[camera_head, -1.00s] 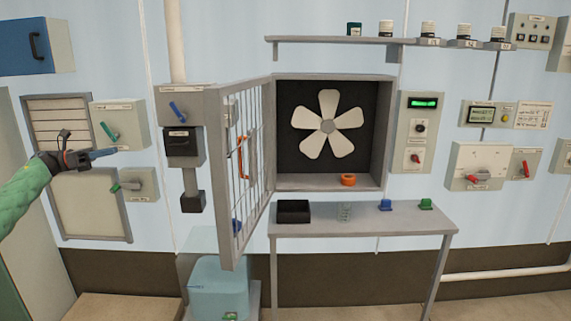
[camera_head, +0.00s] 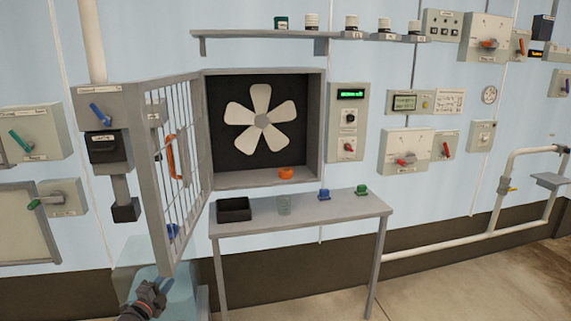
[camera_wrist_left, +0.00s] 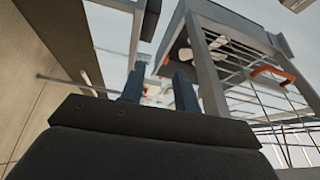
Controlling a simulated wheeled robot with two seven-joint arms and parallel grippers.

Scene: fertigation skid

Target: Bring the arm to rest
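My left gripper (camera_head: 160,287) is low in the head view, below the bottom corner of the open mesh door and in front of the pale blue tank (camera_head: 128,280). In the left wrist view its two dark fingers (camera_wrist_left: 160,88) stand apart with nothing between them, so it is open and empty. Most of the left arm is below the picture. The mesh door (camera_head: 157,200) with its orange handle (camera_head: 171,157) stands open; it also shows close by at the right of the left wrist view (camera_wrist_left: 215,75). My right gripper is not in view.
Lever boxes (camera_head: 35,135) line the left wall.

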